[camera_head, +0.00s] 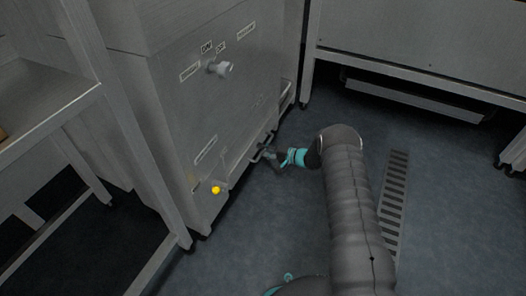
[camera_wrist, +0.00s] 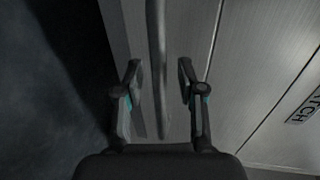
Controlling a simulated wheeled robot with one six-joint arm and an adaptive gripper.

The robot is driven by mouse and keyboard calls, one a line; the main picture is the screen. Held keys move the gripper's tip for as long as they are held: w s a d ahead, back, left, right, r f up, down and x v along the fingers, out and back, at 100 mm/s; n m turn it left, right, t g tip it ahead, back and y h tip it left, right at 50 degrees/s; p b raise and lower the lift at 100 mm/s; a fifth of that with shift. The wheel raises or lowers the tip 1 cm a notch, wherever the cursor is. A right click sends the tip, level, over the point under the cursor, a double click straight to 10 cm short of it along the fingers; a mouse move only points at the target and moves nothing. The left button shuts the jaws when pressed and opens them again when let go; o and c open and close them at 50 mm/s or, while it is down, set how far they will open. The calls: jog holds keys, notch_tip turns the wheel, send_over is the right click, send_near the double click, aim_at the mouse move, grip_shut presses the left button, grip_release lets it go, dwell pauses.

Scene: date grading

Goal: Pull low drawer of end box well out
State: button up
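The end box (camera_head: 205,110) is a grey metal cabinet at the left of centre in the head view. Its low drawer (camera_head: 232,172) is at the bottom of its front, with a bar handle. My gripper (camera_head: 264,153) is at that handle, low above the floor. In the wrist view my gripper (camera_wrist: 161,75) is open, and the grey handle bar (camera_wrist: 157,50) runs between its two fingers. A gap shows on each side of the bar. The head view is too small to tell how far out the drawer stands.
A knob (camera_head: 222,68) with ON and OFF labels sits high on the box front, and a yellow ball-shaped knob (camera_head: 216,190) sits low. A metal table (camera_head: 50,100) stands at left. Open floor (camera_head: 270,225) lies before the box, with a floor grate (camera_head: 393,200) at right.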

jog(key=shift+a, duration=0.1)
grip_shut()
jog(key=shift+f, duration=0.1)
